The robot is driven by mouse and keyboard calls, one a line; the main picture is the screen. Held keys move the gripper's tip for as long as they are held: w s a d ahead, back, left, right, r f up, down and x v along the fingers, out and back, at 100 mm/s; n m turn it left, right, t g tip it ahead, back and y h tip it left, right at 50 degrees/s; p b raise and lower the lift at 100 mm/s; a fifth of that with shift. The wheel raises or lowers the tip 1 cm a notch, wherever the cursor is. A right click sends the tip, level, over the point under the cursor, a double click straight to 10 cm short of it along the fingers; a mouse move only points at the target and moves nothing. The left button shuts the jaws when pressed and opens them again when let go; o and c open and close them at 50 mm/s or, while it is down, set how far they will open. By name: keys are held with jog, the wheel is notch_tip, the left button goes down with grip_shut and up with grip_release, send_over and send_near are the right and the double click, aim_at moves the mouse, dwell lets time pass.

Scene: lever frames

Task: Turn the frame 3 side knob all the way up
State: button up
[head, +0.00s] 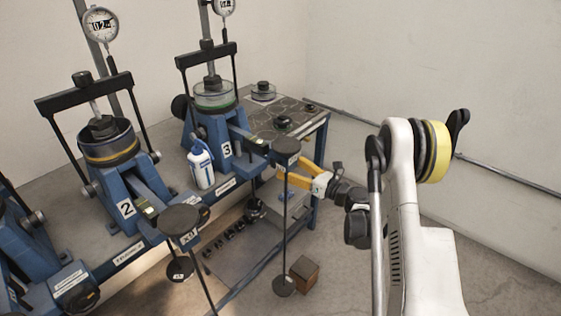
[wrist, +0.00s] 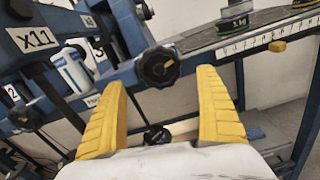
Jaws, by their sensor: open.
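Frame 3 (head: 226,150) is a blue lever frame at the upper centre of the head view. My gripper (head: 276,168) reaches in from the right in the head view, partly behind a hanger's black disc (head: 286,147). Its two yellow fingers (wrist: 161,80) are apart, with nothing held between them. I cannot make out the knob clearly in the head view.
A white bottle (head: 201,167) stands by frame 3, left of the knob in the wrist view. A thin hanger rod (head: 285,220) stands in front of my gripper. Frame 2 (head: 124,209) is to the left. A grey table (head: 293,107) with weights is behind. A brown box (head: 304,273) is on the floor.

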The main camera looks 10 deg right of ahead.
jog(key=shift+b+x, duration=0.55)
jog(key=shift+x, duration=1.85)
jog(key=c, duration=1.2)
jog(key=shift+f+m+b, duration=0.1)
jog(key=shift+m+b, duration=0.2)
jog(key=shift+m, duration=0.1)
jog(key=o, duration=1.2)
